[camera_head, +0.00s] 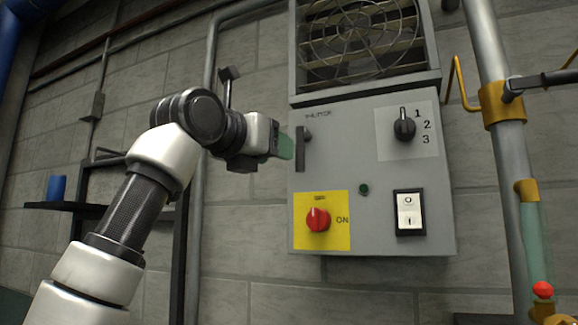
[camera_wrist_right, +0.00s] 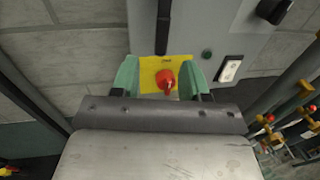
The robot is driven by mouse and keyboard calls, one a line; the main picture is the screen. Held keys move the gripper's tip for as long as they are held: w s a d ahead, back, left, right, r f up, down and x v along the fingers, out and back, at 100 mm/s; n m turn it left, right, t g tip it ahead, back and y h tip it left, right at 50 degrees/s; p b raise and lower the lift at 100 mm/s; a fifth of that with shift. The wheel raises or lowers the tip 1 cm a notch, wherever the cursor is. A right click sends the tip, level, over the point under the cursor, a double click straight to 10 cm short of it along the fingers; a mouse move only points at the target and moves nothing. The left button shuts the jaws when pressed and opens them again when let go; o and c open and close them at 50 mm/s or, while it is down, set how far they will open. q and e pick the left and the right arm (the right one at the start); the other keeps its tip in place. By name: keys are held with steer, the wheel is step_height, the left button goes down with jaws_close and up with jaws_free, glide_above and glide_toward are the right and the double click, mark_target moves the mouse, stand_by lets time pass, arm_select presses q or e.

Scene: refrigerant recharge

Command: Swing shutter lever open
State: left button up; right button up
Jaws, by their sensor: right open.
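The shutter lever (camera_head: 300,152) is a dark upright bar at the left edge of the grey control box (camera_head: 350,215), under a small label. It also shows at the top of the right wrist view (camera_wrist_right: 163,28). My right gripper (camera_head: 286,147) reaches towards the box, its green fingertip just left of the lever in the head view. In the right wrist view its two green fingers (camera_wrist_right: 161,78) stand apart with nothing held between them. The red knob shows behind the gap. I see no contact with the lever. My left gripper is not in view.
The box carries a red knob (camera_head: 318,219) on a yellow plate, a black selector (camera_head: 404,124), a green button (camera_head: 364,189) and a rocker switch (camera_head: 409,212). A caged fan (camera_head: 362,40) is above. Pipes (camera_head: 505,130) stand right; a shelf (camera_head: 65,206) holds a blue cup (camera_head: 57,188).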

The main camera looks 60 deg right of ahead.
steer(key=shift+w+a, duration=0.15)
steer(key=shift+a, duration=1.15)
